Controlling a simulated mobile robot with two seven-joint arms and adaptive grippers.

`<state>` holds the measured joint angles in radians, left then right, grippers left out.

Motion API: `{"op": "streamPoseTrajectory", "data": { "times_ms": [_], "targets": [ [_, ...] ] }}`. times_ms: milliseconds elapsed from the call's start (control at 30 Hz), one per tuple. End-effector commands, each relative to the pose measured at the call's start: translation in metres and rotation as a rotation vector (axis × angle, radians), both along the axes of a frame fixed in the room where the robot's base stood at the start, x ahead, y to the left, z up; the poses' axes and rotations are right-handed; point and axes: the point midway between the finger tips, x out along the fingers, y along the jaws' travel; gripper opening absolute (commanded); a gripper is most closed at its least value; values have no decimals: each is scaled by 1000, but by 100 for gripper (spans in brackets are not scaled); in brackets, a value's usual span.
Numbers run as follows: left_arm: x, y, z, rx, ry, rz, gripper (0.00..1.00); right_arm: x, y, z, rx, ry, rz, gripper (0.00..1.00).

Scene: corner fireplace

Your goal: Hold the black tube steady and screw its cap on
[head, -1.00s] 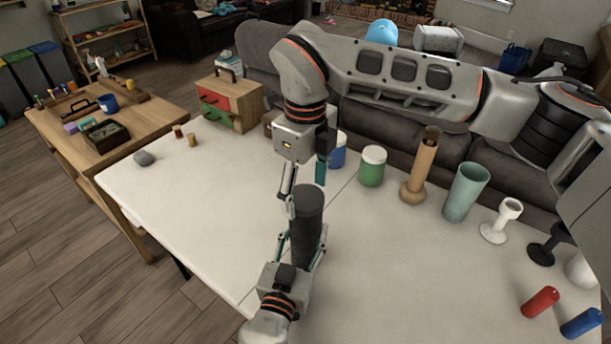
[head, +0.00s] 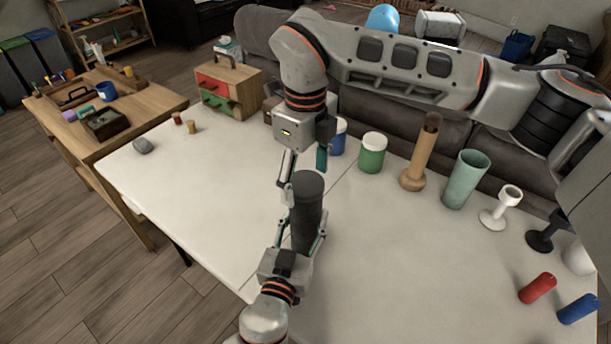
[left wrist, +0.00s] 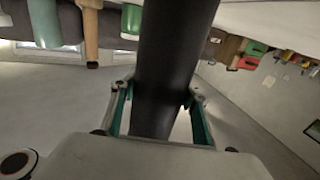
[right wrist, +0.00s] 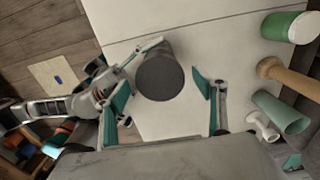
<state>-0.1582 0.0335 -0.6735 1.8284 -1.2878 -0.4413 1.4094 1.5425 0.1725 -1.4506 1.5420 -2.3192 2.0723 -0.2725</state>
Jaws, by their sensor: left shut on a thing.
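The black tube (head: 306,215) stands upright on the white table, its dark, closed top (right wrist: 160,80) facing up. The top looks like a cap seated on the tube, but I cannot make out a seam. My left gripper (head: 303,238) is shut on the tube's side from the front; the left wrist view shows its fingers on both sides of the tube (left wrist: 168,60). My right gripper (head: 304,168) points down just above the top, open, with its fingers apart. In the right wrist view the top lies between those fingers with gaps on both sides.
A green jar (head: 373,153), a wooden vase (head: 419,155), a teal cup (head: 466,180) and a white goblet (head: 501,208) stand along the back right. A grey stone (head: 143,146) lies at left. The table's middle is clear.

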Motion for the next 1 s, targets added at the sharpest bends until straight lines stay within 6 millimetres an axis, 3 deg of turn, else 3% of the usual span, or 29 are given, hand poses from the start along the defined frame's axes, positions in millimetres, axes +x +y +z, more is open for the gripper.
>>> {"op": "streamPoseTrajectory", "data": {
  "times_ms": [300,433,800,1000],
  "targets": [
    [0,0,0,0,-1,0,0,0,0,1,0,0,0,70],
    [0,0,0,0,-1,0,0,1,0,11,0,-1,0,70],
    [0,0,0,1,0,0,0,1,0,82,-1,-4,-2,70],
    [0,0,0,0,-1,0,0,1,0,110,0,-2,-1,70]
  ]
}}
